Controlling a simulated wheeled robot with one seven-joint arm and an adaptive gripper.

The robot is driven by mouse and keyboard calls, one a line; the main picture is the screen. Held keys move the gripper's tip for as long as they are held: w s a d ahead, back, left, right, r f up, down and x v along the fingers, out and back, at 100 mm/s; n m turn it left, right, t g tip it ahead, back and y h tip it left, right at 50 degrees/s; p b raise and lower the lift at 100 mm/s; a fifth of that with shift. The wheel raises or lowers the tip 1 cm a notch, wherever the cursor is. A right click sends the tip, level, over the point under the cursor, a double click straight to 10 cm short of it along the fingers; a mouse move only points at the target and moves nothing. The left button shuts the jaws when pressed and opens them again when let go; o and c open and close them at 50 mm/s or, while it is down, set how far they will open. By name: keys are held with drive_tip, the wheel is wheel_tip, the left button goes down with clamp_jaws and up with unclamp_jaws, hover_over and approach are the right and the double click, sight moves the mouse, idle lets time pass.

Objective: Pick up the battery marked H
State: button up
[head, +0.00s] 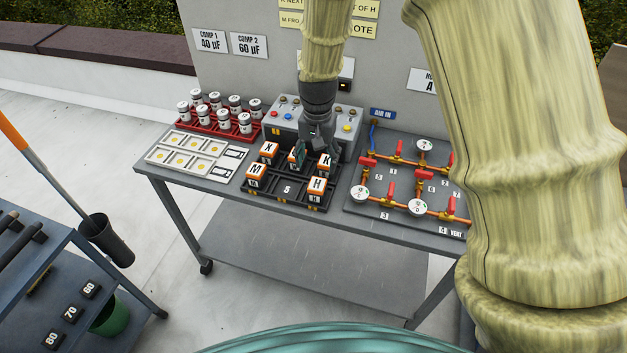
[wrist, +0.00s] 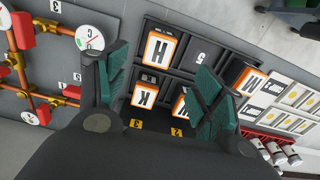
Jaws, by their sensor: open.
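The battery marked H (head: 317,188) is an orange and black block with a white top. It stands in the front right of a black tray (head: 287,205); it also shows in the wrist view (wrist: 160,48), at the top between my fingers. My gripper (head: 311,152) is over the back of the tray, pointing down, open and empty. In the wrist view its green-padded fingers (wrist: 162,92) are spread, with battery K (wrist: 144,93) and another battery (wrist: 181,104) between them in the picture. The gripper partly hides that other battery in the head view.
Batteries X (head: 269,150) and M (head: 256,174) share the tray. A control box (head: 345,128) stands behind it. A red rack of cans (head: 215,125) is at left. A panel of pipes and red valves (head: 405,185) is at right. The tray's front middle slot, marked 5, is empty.

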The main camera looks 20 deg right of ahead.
sight(317, 183)
drive_tip(key=shift+f+p, duration=0.75)
drive_tip(key=shift+f, duration=1.65)
drive_tip(key=shift+s+f+p, duration=0.15)
drive_tip(key=shift+f+p, duration=0.55)
drive_tip(key=shift+f, duration=0.2)
drive_tip(key=shift+f+p, duration=0.9)
drive_tip(key=shift+f, duration=1)
drive_tip(key=c, duration=1.3)
